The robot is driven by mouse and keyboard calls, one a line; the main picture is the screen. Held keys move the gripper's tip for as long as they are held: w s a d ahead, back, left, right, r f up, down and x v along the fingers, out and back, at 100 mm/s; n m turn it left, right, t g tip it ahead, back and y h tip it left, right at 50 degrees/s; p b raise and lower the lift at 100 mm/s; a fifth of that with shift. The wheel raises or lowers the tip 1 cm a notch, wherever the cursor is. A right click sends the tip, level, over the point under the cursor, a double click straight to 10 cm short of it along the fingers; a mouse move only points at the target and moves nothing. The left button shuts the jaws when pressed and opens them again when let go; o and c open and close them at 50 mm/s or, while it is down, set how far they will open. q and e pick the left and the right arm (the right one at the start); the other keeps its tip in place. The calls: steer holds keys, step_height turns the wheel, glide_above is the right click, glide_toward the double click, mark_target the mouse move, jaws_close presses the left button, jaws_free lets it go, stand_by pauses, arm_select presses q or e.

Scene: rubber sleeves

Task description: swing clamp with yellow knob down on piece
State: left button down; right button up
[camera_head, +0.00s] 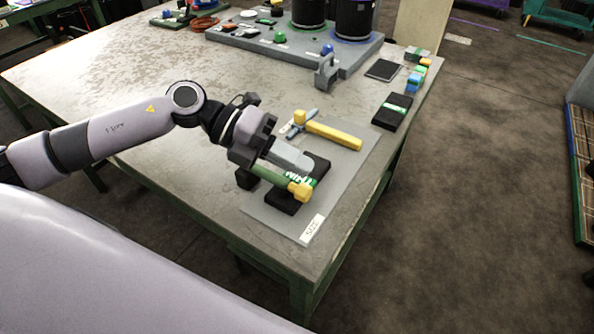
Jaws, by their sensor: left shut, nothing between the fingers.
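The clamp is a green bar (272,178) with a yellow knob (300,191) at its near right end. The bar lies low across a black block with a green and white label (318,168), which seems to be the piece. Whether the bar touches the block cannot be told. My left gripper (304,163) is shut and empty, its pale grey fingers just behind the bar and over the block. The gripper's dark body hides the bar's far left end. My right gripper is not in view.
A grey mat (275,222) with a white label (312,230) lies under the clamp. A yellow-handled hammer-like tool (333,135) lies behind it. A black box (392,111) and coloured blocks (414,80) stand along the right edge.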

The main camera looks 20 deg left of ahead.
arm_select(q)
steer(key=r, duration=0.2)
steer(key=s+r, duration=0.1)
steer(key=r, duration=0.2)
steer(key=shift+s+a+r, duration=0.1)
steer(key=shift+a, duration=0.05)
steer(key=shift+a, duration=0.1)
stand_by(0.3)
